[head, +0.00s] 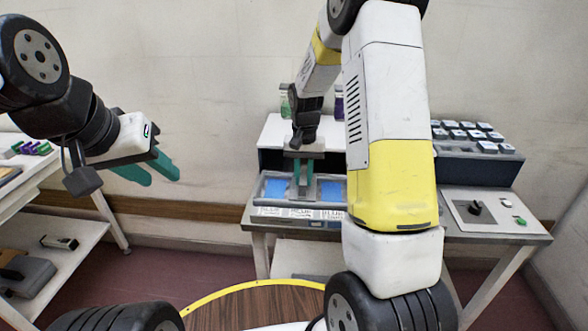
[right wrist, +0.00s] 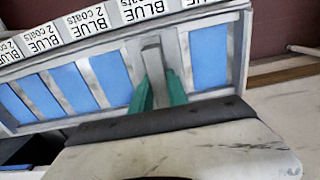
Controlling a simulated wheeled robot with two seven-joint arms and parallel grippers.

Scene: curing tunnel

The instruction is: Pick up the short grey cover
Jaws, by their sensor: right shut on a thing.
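My right gripper (head: 303,190) points down over a grey tray (head: 262,189) with blue-floored compartments on the bench. In the right wrist view its green fingers (right wrist: 160,96) are shut on a narrow grey piece (right wrist: 152,62), which looks like the short grey cover. The piece is at the tray's compartments; I cannot tell whether it is clear of the tray. Its lower part is hidden by the gripper. My left gripper (head: 160,178) is open and empty, in the air at the left, with its two green fingers apart.
Labels reading "BLUE 2 coats" (right wrist: 88,21) run along the tray's edge. A dark rack of several pale blocks (head: 467,133) and a panel with a black knob (head: 476,208) stand to the right. A white shelf unit (head: 75,232) is at the left. A round wooden top (head: 255,308) is in front.

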